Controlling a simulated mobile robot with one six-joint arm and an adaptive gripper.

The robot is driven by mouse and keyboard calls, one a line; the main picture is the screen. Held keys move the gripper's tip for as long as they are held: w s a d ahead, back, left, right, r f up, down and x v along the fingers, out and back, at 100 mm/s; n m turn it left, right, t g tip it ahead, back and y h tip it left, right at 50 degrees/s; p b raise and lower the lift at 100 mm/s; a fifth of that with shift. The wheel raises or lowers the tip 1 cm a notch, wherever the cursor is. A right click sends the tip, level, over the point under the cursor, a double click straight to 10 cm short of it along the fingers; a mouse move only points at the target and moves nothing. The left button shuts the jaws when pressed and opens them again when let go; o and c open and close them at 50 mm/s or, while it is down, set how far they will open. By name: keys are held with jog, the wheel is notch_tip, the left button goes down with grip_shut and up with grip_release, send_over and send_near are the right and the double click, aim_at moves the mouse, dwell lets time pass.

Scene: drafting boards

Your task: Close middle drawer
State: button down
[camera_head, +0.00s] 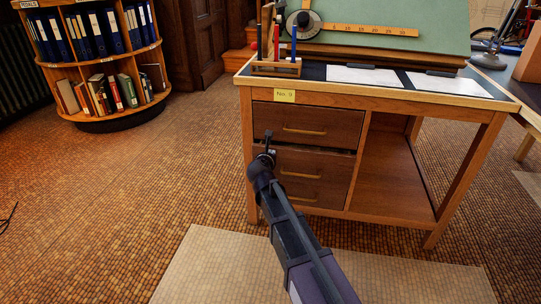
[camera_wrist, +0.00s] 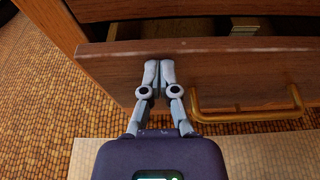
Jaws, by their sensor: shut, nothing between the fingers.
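The middle drawer (camera_head: 325,166) is in the left half of the wooden drafting desk, between the top drawer (camera_head: 340,123) and the bottom drawer (camera_head: 335,194). It stands out from the desk, with a dark gap above its front. In the wrist view, the middle drawer's front (camera_wrist: 220,72) crosses the picture, with a brass handle (camera_wrist: 250,116) at lower right. My gripper (camera_wrist: 158,66) is shut and empty, its fingertips at the drawer front left of the handle; contact is unclear. In the head view, my gripper (camera_head: 269,140) is at the drawer's left side.
The desk leg (camera_head: 250,190) is close to the left of my gripper. An open shelf space (camera_head: 395,180) is right of the drawers. A pen holder (camera_head: 276,69) and paper sheets (camera_head: 365,76) lie on top. A round bookcase (camera_head: 105,65) stands far left, with clear floor between.

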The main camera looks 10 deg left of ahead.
aim_at(274, 148)
jog(key=w, duration=0.4)
jog(key=shift+w+d, duration=0.1)
jog(key=shift+w, duration=0.15)
jog(key=shift+s, duration=0.5)
jog(key=f+p+v, duration=0.1)
jog(key=p+v, duration=0.2)
jog(key=v, duration=1)
jog(key=shift+s, duration=0.45)
jog(key=shift+d+r, duration=0.1)
